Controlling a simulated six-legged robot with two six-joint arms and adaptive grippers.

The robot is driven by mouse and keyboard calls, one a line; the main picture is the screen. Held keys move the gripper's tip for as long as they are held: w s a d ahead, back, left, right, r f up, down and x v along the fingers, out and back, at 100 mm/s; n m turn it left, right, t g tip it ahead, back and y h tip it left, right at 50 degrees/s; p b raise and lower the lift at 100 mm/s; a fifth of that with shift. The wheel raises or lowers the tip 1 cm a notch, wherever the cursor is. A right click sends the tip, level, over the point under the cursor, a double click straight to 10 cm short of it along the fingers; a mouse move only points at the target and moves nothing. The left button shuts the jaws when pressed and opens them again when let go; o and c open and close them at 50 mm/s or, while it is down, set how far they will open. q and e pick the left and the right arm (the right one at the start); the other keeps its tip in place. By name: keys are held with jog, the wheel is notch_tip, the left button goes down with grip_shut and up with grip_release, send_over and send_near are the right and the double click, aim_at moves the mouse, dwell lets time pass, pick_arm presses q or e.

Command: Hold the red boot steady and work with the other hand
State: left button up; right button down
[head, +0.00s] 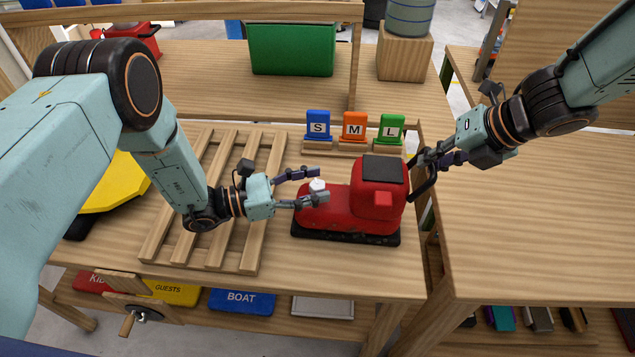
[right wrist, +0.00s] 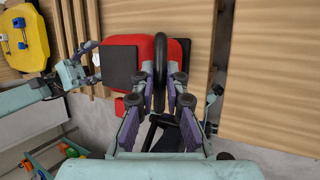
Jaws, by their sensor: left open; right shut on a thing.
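The red boot (head: 346,208) stands upright on a black sole near the right edge of the slatted bench, its toe to the left. It has a black top panel and a small red block on its near side. My right gripper (head: 428,166) is shut on the black handle at the boot's heel; the right wrist view shows the handle (right wrist: 160,72) between the fingers. My left gripper (head: 321,184) is open at the toe, its fingers on either side of a small white knob (head: 317,185). I cannot tell whether they touch it. The boot (right wrist: 147,48) also shows in the right wrist view.
Blue S (head: 318,126), orange M (head: 354,127) and green L (head: 391,128) blocks stand behind the boot. Wooden slats (head: 217,150) lie to its left, with a yellow piece (head: 115,187) beyond. The right table (head: 530,220) is clear, across a narrow gap.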

pick_arm(q)
jog(key=shift+w+d, duration=0.2)
jog(key=shift+d, duration=0.45)
jog(key=shift+c, duration=0.4)
grip_shut()
